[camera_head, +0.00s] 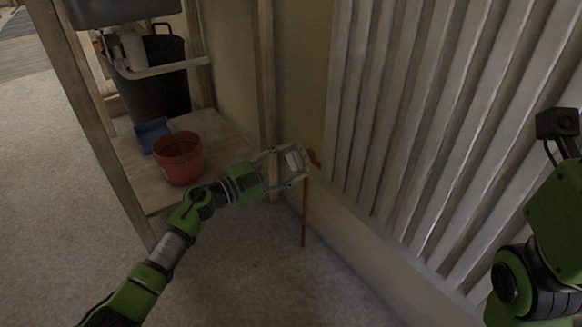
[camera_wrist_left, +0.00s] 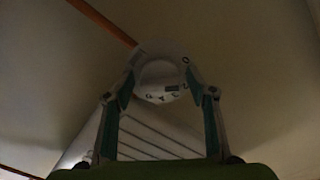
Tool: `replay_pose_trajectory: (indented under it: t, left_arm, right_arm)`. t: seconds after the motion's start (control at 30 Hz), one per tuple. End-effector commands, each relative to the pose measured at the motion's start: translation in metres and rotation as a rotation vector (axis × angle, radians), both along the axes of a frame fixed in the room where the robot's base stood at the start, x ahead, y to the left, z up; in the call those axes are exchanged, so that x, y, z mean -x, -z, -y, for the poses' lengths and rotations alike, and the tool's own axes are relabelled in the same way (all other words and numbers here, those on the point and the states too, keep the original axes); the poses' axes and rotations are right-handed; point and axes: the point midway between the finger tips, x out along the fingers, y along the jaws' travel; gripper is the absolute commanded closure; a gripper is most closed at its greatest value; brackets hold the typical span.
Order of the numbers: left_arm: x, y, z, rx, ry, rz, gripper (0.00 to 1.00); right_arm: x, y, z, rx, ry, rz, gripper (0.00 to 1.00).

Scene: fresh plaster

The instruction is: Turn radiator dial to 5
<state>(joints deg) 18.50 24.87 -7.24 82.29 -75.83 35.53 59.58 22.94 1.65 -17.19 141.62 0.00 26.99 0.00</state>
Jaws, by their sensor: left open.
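The white radiator dial (camera_head: 292,160) sits low by the wall, left of the radiator, above a thin copper pipe (camera_head: 304,215). In the left wrist view the round dial (camera_wrist_left: 160,76) shows dark marks on its rim; I cannot read which number it is set to. My left gripper (camera_head: 297,166) is open, with its fingers on either side of the dial. In the left wrist view its fingertips (camera_wrist_left: 159,84) lie close to the dial's sides; I cannot tell whether they touch. My right gripper is out of view; only parts of my right arm show.
The ribbed white radiator (camera_head: 430,120) fills the right side. A wooden post (camera_head: 266,75) stands just behind my left gripper. A red bucket (camera_head: 178,160) and a blue container (camera_head: 151,134) stand on a low wooden shelf at left. The carpet in front is clear.

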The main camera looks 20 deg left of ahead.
Motion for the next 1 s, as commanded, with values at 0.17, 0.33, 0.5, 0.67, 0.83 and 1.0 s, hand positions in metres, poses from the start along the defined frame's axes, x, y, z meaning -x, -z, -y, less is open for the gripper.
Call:
replay_pose_trajectory:
  t: [0.17, 0.33, 0.5, 0.67, 0.83, 1.0]
  left_arm:
    - [-0.0019, -0.0001, 0.0018, 0.001, 0.0, -0.001, 0.49]
    - [-0.0018, -0.0001, 0.0016, 0.001, 0.0, -0.001, 0.59]
    - [-0.0016, 0.0001, 0.0015, 0.001, 0.0, -0.001, 0.86]
    - [-0.0016, 0.0, 0.0014, -0.004, 0.001, 0.003, 0.86]
    - [-0.0014, -0.0001, 0.0013, -0.035, 0.001, 0.025, 0.86]
    - [-0.0014, -0.0005, 0.0008, -0.106, -0.001, 0.078, 0.86]
  right_arm:
    - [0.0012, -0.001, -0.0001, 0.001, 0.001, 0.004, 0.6]
    - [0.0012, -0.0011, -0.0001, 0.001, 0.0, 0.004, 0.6]
    - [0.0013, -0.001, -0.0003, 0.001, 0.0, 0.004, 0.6]
    - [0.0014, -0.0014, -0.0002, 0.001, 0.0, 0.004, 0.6]
    - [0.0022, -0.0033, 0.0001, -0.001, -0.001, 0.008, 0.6]
    - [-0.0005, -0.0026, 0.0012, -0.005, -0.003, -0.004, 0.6]
